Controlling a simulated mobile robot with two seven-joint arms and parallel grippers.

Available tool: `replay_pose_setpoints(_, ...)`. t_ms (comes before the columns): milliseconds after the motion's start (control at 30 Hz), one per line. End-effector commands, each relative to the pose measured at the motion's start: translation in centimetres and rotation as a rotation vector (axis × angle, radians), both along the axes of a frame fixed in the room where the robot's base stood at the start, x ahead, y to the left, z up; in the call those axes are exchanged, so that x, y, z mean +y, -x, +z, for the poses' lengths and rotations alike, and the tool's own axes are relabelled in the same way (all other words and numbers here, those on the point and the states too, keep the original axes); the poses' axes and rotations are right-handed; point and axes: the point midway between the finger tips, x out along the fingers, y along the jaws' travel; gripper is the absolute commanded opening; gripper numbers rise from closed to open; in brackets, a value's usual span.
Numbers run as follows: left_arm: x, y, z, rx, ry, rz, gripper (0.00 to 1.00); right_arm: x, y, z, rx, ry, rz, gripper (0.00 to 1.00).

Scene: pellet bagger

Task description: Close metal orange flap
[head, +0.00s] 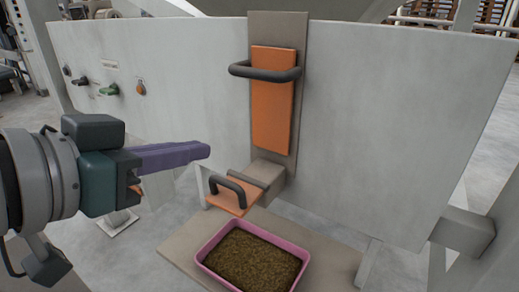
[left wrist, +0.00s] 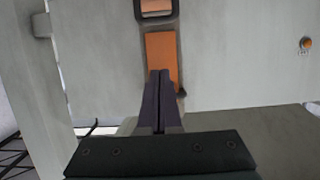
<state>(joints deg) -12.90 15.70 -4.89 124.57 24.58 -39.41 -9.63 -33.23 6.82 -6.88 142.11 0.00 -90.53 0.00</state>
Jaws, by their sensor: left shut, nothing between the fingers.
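A small orange metal flap (head: 229,199) with a dark bar handle (head: 228,183) sticks out, tilted, at the foot of the chute in the head view. Above it, a tall orange plate (head: 271,115) with a dark handle (head: 265,73) stands upright on the grey backing strip. My left gripper (head: 205,150) is shut and empty, its purple fingers pointing right, above and left of the flap, apart from it in the picture. In the left wrist view the shut fingers (left wrist: 159,75) overlap an orange surface (left wrist: 160,48); I cannot tell which orange part this is. My right gripper is not in view.
A pink tray (head: 208,248) of brown pellets sits below the flap on a beige board (head: 330,258). A large grey panel (head: 400,120) stands behind. Small knobs, one green (head: 109,89) and one orange (head: 140,88), are on its left part.

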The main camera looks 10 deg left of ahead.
Motion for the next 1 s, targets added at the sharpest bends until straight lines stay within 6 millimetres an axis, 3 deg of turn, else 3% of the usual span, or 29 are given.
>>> replay_pose_setpoints(233, -1.6, -4.4, -2.2, 0.001, 0.001, 0.0, 0.0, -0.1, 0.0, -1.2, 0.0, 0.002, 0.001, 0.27)
replay_pose_setpoints(300, -1.4, -4.0, -3.7, 0.005, 0.0, 0.001, 0.0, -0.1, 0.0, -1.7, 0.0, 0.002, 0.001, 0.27)
replay_pose_setpoints(500, -1.3, -3.8, -5.4, 0.002, -0.001, 0.001, 0.0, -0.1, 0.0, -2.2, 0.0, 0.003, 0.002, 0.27)
replay_pose_setpoints(1000, -1.3, -3.7, -5.8, -0.002, 0.0, 0.001, 0.0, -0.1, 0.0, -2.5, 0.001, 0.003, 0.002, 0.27)
